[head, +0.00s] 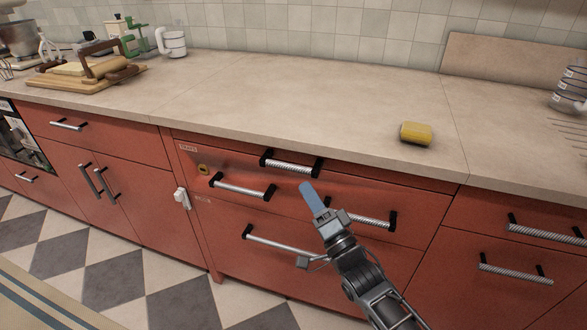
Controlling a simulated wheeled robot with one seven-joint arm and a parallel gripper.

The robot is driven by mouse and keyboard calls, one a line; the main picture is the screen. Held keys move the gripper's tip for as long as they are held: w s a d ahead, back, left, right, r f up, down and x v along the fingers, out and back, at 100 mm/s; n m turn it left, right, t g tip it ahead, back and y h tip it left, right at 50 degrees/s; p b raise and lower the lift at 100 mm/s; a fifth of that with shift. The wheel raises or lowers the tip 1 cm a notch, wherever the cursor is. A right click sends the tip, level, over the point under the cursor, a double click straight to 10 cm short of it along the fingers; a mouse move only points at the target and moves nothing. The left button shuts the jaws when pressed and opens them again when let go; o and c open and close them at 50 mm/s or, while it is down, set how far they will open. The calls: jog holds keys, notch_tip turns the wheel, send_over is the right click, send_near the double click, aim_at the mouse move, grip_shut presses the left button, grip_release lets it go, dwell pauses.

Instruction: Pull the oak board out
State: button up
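No oak board shows plainly pulled out of the red cabinet front. A narrow handle (291,164) sits at the top of the middle unit, just under the countertop; whether it belongs to a board cannot be told. Below it, a red drawer front (300,185) carries a left handle (243,187) and a right handle (365,218). My gripper (311,198) is in front of this drawer, between those two handles and below the top handle. Its blue fingers appear as one block, so their opening cannot be told. Nothing is visibly held.
A lower handle (283,246) is left of my arm. A white latch (182,199) is on the cabinet's left edge. A wooden board (70,84) bearing items lies at left. The middle countertop is clear.

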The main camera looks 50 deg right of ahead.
aim_at(293, 167)
jog(key=p+x, duration=0.1)
jog(key=x, duration=0.7)
jog(key=shift+c, duration=0.3)
grip_shut()
